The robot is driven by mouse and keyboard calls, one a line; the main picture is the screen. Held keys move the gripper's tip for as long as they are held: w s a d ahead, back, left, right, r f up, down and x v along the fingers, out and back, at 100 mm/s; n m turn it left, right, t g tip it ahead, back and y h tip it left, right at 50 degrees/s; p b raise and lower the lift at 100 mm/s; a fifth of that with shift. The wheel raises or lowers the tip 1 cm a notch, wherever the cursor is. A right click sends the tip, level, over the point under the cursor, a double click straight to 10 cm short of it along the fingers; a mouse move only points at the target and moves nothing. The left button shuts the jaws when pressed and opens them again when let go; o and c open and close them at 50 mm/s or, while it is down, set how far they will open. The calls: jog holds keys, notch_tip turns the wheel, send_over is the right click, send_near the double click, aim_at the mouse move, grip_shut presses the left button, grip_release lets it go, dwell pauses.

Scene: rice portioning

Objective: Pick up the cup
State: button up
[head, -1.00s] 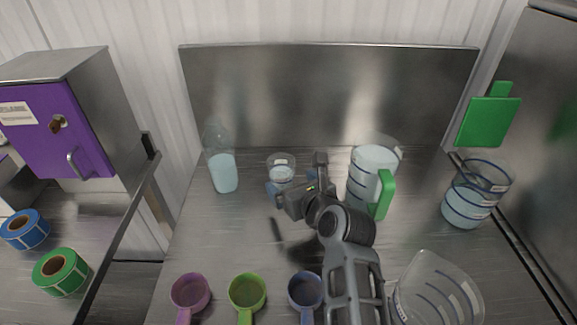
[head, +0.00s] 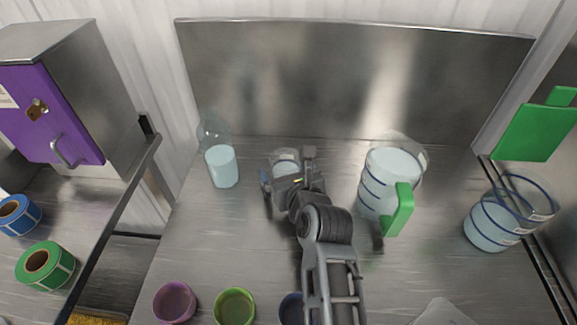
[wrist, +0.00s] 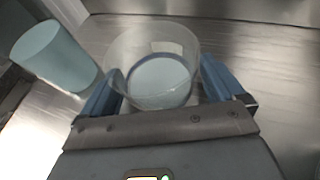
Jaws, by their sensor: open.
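The cup is a small clear cup (wrist: 152,52) with pale contents and a dark ring, standing upright on the steel counter in the wrist view. In the head view the cup (head: 285,157) is partly hidden behind my gripper. My gripper (wrist: 160,92) is open, with one blue finger on each side of the cup's near part. I cannot tell whether the fingers touch it. In the head view my gripper (head: 272,178) is at the near side of the cup.
A bottle of pale contents (head: 222,166) stands left of the cup. A large jug with a green handle (head: 385,182) stands to the right, and another clear container (head: 490,226) is farther right.

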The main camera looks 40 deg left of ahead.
jog(key=c, duration=1)
jog(key=shift+c, duration=0.6)
jog(key=shift+r, duration=0.25)
